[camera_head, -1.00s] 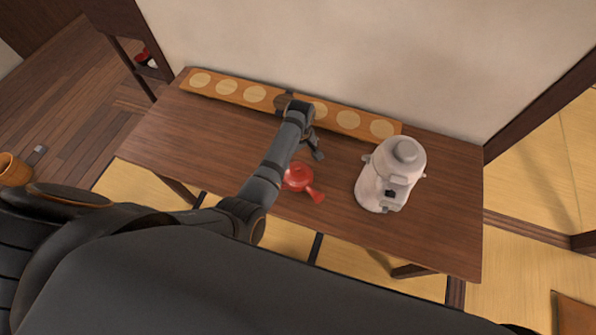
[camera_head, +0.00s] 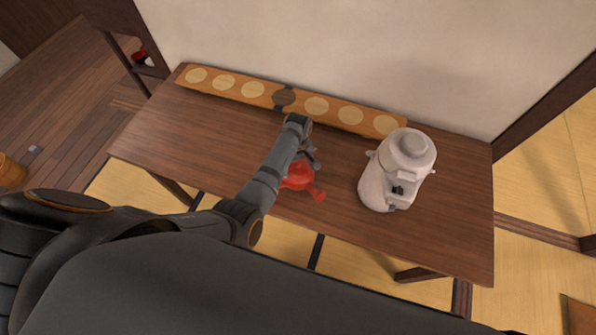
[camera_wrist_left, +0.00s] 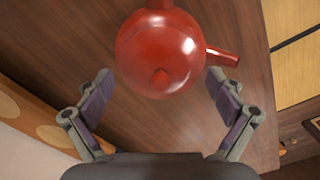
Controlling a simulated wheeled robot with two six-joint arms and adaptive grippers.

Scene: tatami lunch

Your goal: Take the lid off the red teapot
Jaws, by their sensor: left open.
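The red teapot (camera_head: 297,179) stands on the wooden table, its handle pointing to the lower right. My left gripper (camera_head: 310,157) is just behind it and partly hides it. In the left wrist view the glossy round teapot (camera_wrist_left: 150,50) is at the top centre, with one stub at the top and another at the right. A small red bump shows low on its middle; I cannot make out the lid's seam. My left gripper (camera_wrist_left: 160,80) is open and empty, its fingers apart on either side of the pot's near part. My right gripper is not in view.
A white machine (camera_head: 395,170) stands on the table (camera_head: 220,145) right of the teapot. A long board with round pale discs (camera_head: 253,90) lies along the wall. The table's left part is clear. The front edge is close to the teapot.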

